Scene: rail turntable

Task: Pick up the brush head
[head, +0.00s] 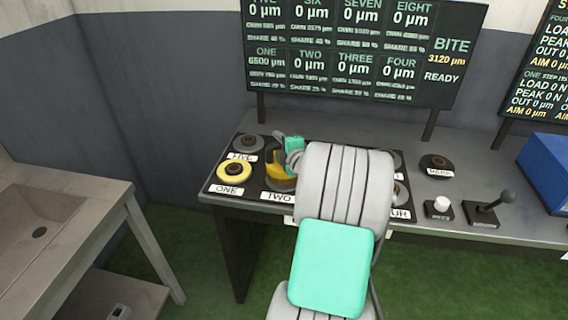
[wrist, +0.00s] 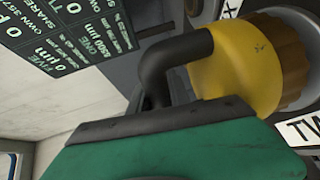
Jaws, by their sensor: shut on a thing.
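The brush head (wrist: 235,68) is a yellow, rounded body with a brownish ridged band and a dark bent handle, large at the upper right of the wrist view. In the head view the brush head (head: 283,183) is at the station labelled TWO, partly covered by my gripper. My gripper (head: 279,158) is above it, shut on its dark handle.
A yellow disc (head: 234,172) sits at station ONE, left of the brush head, with station FIVE (head: 249,145) behind. My arm hides the middle stations. A lever box (head: 487,213) and blue box (head: 547,168) stand right. The display board (head: 350,85) rises behind the bench.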

